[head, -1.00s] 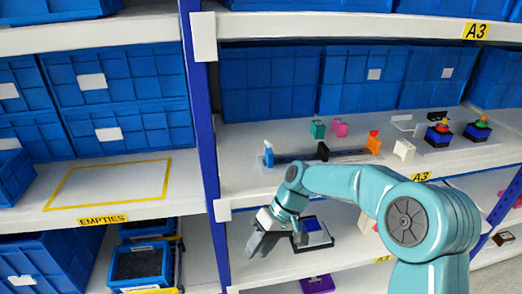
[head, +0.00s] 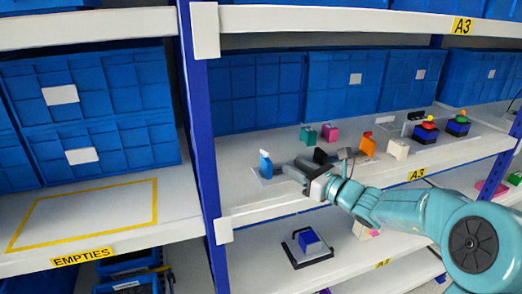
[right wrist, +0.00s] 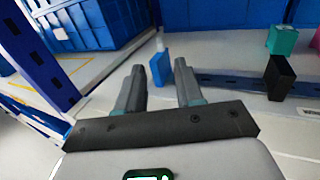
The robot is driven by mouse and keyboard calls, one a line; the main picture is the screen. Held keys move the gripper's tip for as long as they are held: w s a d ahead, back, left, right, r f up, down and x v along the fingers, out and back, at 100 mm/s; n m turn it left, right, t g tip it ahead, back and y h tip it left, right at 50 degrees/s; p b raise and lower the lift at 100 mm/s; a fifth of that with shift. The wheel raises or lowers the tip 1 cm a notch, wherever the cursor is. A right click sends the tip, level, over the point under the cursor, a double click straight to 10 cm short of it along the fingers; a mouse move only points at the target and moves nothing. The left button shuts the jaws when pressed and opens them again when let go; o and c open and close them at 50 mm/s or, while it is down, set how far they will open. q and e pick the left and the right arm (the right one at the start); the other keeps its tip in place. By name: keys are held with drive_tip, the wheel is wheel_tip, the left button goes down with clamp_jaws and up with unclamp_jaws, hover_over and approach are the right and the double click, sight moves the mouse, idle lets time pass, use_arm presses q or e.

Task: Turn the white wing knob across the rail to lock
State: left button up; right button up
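A small blue block with a white top piece (head: 265,164) stands at the left end of the middle shelf. The white piece looks like the wing knob, but its angle is too small to tell. In the right wrist view the blue block (right wrist: 160,70) shows ahead of and between my fingertips, apart from them. A dark rail (right wrist: 232,82) runs to the right from near it. My right gripper (head: 290,174) is open and empty, just right of the blue block in the head view. Its two fingers also show in the right wrist view (right wrist: 159,74). My left gripper is not in view.
A black block (head: 322,156) stands on the rail just beyond my right gripper. Orange (head: 367,145) and white (head: 397,149) blocks stand farther right. Teal and pink blocks stand behind. A blue upright post (head: 203,130) is to the left, and blue bins line the back.

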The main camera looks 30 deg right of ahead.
sight(267, 151)
drive_tip(key=w, duration=0.3)
drive_tip(key=w+a+p, duration=0.1)
drive_tip(key=w, duration=0.3)
drive_tip(key=w+p, duration=0.1)
drive_tip(key=w, duration=0.3)
drive_tip(key=shift+w+a+r, duration=0.15)
drive_tip(key=shift+a, duration=0.25)
drive_tip(key=shift+w, duration=0.45)
drive_tip(key=shift+s, duration=0.15)
drive_tip(key=c, duration=0.3)
clamp_jaws()
drive_tip(key=shift+a, duration=0.1)
